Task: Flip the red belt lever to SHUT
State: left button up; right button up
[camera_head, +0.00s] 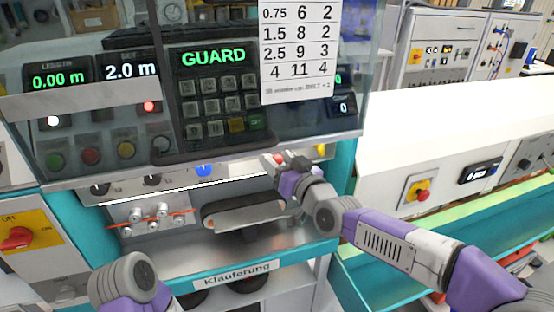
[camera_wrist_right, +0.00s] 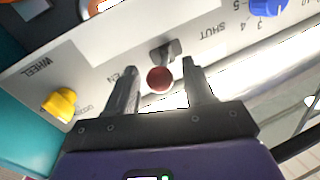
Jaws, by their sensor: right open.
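The red belt lever is a small lever with a round red knob (camera_wrist_right: 159,79) on a dark pivot (camera_wrist_right: 166,52). In the right wrist view it stands between the word SHUT on its right and a partly hidden word ending in EN on its left. My right gripper (camera_wrist_right: 160,88) is open, with one finger on each side of the red knob. I cannot tell whether either finger touches it. In the head view the knob (camera_head: 279,159) shows just beyond my right gripper (camera_head: 290,164). My left arm shows at the lower left, but its gripper is out of view.
A yellow knob (camera_wrist_right: 60,104) marked WHEEL and a blue knob (camera_wrist_right: 268,6) sit on the same panel. Above hangs a clear guard with a keypad panel (camera_head: 216,100) and a number chart (camera_head: 298,50). A belt unit (camera_head: 243,213) lies below.

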jog(key=shift+w+a, duration=0.2)
jog(key=shift+w, duration=0.05)
grip_shut()
